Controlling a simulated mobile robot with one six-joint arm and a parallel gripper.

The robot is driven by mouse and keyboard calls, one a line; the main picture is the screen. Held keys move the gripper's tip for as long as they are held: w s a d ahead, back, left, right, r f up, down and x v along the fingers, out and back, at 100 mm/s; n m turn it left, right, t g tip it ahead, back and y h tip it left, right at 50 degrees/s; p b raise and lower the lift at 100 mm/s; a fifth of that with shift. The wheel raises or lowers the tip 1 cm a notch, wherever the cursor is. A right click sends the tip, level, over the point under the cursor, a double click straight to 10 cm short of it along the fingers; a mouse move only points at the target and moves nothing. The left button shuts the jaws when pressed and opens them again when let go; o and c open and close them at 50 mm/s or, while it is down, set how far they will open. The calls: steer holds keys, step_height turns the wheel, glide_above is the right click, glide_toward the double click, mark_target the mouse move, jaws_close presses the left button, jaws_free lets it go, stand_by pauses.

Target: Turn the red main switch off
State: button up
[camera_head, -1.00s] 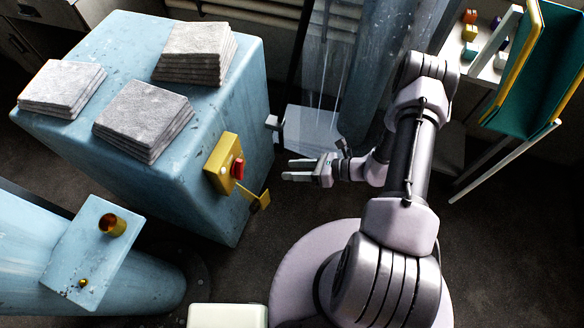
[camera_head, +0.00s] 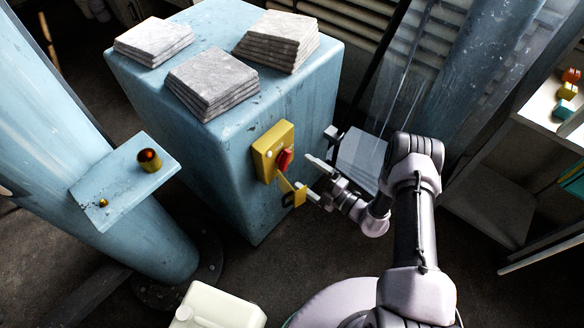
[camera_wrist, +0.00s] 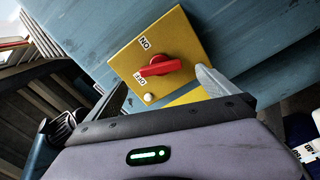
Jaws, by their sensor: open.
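The red switch handle (camera_head: 284,160) sits on a yellow switch box (camera_head: 267,146) on the side of the blue cabinet (camera_head: 215,160). In the wrist view the red handle (camera_wrist: 160,66) lies nearly level across the picture on the yellow plate (camera_wrist: 178,38). An ON label is above it and an OFF label is near its left end; I cannot tell which it is set to. My gripper (camera_head: 313,180) is open and empty, just right of the handle, with its fingers pointing at the box. I see no contact.
A yellow hasp (camera_head: 293,192) hangs below the box. Grey pad stacks (camera_head: 210,78) lie on the cabinet. A clear panel (camera_head: 361,160) stands right of the gripper, a blue column with a shelf plate (camera_head: 125,180) at left. A pale canister (camera_head: 220,306) is at the bottom. Dark floor lies between.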

mark_target(288, 162)
steer(key=b+x, duration=0.1)
steer(key=x, duration=0.5)
steer(key=shift+w+a, duration=0.1)
steer(key=shift+a, duration=0.1)
steer(key=c, duration=1.4)
steer(key=shift+o, duration=0.2)
steer(key=n+b, duration=0.1)
steer(key=n, duration=0.3)
steer(key=shift+n, duration=0.3)
steer(key=o, duration=1.4)
steer(key=shift+c, duration=0.2)
